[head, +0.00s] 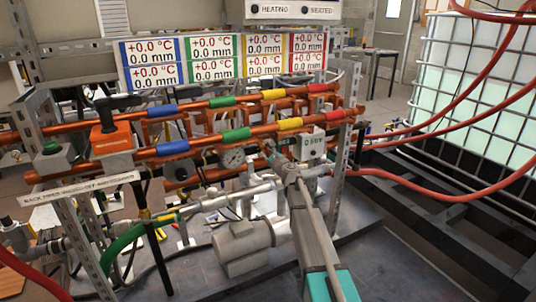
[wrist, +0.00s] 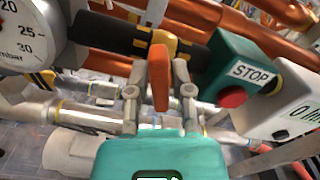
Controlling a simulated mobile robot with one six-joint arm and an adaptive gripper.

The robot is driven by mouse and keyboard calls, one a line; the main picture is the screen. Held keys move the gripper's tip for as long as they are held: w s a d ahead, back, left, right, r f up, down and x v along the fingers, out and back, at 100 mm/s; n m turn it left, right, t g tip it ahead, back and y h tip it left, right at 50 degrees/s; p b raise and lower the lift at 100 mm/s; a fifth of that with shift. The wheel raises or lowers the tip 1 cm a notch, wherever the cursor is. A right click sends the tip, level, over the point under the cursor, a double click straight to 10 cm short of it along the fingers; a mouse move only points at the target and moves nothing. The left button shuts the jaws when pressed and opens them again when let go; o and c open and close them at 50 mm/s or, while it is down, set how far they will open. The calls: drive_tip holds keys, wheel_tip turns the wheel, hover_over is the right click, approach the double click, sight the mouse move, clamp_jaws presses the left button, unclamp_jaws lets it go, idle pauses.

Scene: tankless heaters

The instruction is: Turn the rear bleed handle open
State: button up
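The orange bleed handle (wrist: 159,77) stands upright in the middle of the wrist view, at a black valve body with yellow parts (wrist: 165,45). My gripper (wrist: 160,68) has one finger on each side of the handle. The fingers stand apart with narrow gaps seeming to show beside the handle; firm contact cannot be made out. In the head view my gripper (head: 272,150) reaches in among the copper pipes at the right of the rack, and it hides the handle there.
A green box with a red STOP button (wrist: 233,96) and a white meter box (wrist: 288,113) are close on the right. A pressure gauge (wrist: 30,35) is close on the left. Copper pipes (head: 200,141) cross the rack; a metal upright (head: 345,120) stands at its right.

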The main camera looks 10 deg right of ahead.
clamp_jaws()
drive_tip(key=shift+n, duration=0.3)
drive_tip(key=n, duration=1.1)
drive_tip(key=shift+f+n, duration=0.15)
drive_tip(key=shift+n, duration=0.15)
drive_tip(key=shift+a, duration=0.1)
drive_tip(key=o, duration=0.7)
unclamp_jaws()
drive_tip(key=shift+c, duration=0.2)
drive_tip(key=shift+s, duration=0.1)
